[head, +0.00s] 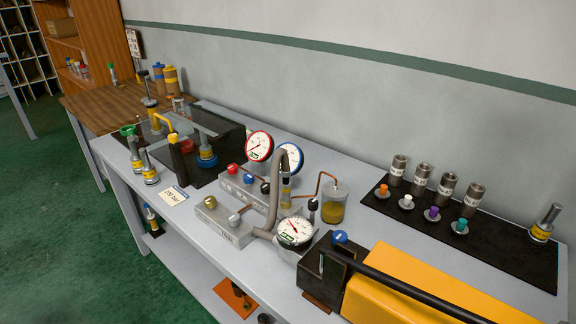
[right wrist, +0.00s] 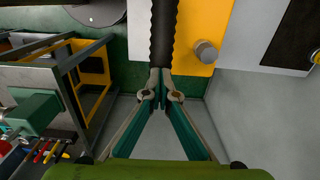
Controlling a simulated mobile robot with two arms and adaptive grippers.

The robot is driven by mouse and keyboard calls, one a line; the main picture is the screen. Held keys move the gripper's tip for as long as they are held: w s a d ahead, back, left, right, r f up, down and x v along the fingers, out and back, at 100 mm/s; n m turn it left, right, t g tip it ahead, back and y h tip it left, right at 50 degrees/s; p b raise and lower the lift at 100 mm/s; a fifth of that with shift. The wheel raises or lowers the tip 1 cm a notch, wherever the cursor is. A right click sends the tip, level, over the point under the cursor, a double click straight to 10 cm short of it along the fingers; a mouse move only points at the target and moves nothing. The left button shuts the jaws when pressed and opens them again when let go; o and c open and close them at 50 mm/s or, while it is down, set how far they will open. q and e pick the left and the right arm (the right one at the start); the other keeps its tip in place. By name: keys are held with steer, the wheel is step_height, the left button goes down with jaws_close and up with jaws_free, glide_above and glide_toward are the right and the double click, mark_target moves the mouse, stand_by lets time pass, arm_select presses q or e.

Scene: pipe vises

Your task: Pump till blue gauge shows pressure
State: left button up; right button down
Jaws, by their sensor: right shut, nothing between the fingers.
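The blue-rimmed gauge (head: 291,156) stands upright behind the grey hose, which partly covers it; its needle is too small to read. A red-rimmed gauge (head: 259,146) stands to its left. A dark-rimmed dial (head: 295,232) lies nearer the front, beside the pump. The yellow pump (head: 415,290) with a long black lever (head: 395,283) is at the bench's front right. A blue knob (head: 340,237) sits on its black block. My right gripper (right wrist: 161,80) is shut and empty in the right wrist view, just below a dark ridged bar (right wrist: 164,30). Neither gripper shows in the head view.
Red, blue and black knobs top a metal manifold (head: 243,187). A beaker of yellow liquid (head: 335,203) stands near the wall. A black mat (head: 500,255) holds several metal cylinders and coloured plugs. A vise area with clear guard (head: 205,125) fills the left.

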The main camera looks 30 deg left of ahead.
arm_select(q)
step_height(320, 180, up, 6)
steer(key=p, duration=0.5)
arm_select(e)
step_height(320, 180, up, 10)
steer(key=a, duration=0.2)
steer(key=shift+w+a+f, duration=0.15)
steer(key=shift+w+f, duration=0.05)
steer(key=shift+w, duration=0.05)
